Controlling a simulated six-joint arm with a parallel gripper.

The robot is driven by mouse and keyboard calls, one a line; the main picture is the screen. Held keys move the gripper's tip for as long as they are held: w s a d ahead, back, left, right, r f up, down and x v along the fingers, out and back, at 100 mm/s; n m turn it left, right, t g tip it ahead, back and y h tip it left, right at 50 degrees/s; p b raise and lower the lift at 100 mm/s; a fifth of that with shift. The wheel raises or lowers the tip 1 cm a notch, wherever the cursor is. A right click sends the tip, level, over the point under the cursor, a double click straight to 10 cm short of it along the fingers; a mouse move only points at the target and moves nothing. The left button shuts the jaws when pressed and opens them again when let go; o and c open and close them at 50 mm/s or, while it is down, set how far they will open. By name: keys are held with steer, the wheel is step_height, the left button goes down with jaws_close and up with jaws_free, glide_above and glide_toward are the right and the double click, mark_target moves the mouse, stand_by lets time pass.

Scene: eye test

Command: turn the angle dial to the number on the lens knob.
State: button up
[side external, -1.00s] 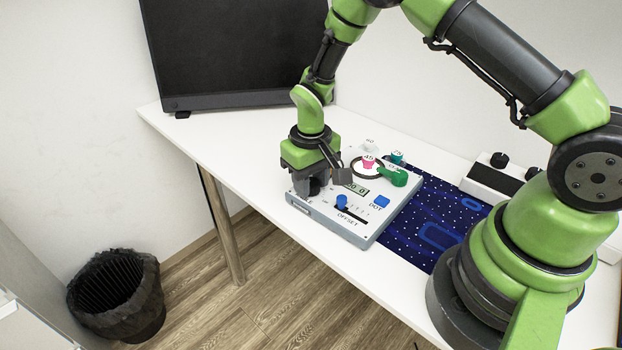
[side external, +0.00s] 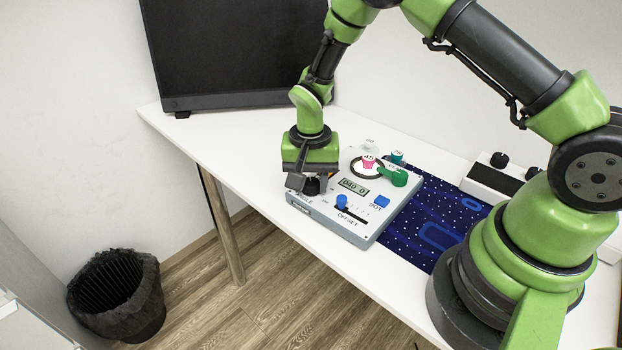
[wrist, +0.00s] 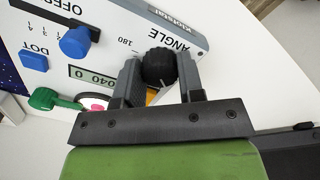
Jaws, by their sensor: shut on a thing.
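The black angle dial (side external: 312,187) is at the left end of the grey panel (side external: 310,208). My gripper (side external: 310,184) is shut on the dial, one finger on each side; the wrist view shows the dial (wrist: 158,64) between the fingers (wrist: 160,84). The display (side external: 354,186) appears to read 040 0, and shows upside down in the wrist view (wrist: 92,77). A black ring with a green handle (side external: 394,177) surrounds a pink knob (side external: 368,163), whose top reads 45. A white knob (side external: 369,144) and a teal knob (side external: 397,157) stand behind it; their numbers are too small to be sure of.
A blue OFFSET slider (side external: 341,202) and a blue DOT button (side external: 382,201) are on the panel's front. A starry blue mat (side external: 430,215) lies to the right, with a black-knobbed box (side external: 490,183) beyond. A dark monitor (side external: 235,45) stands behind. The table's left is clear.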

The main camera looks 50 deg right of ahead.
mark_target(310, 182)
steer(key=shift+m, duration=0.4)
steer(key=o, duration=0.9)
steer(key=shift+r, duration=0.1)
step_height(310, 182, up, 10)
steer(key=shift+f, duration=0.1)
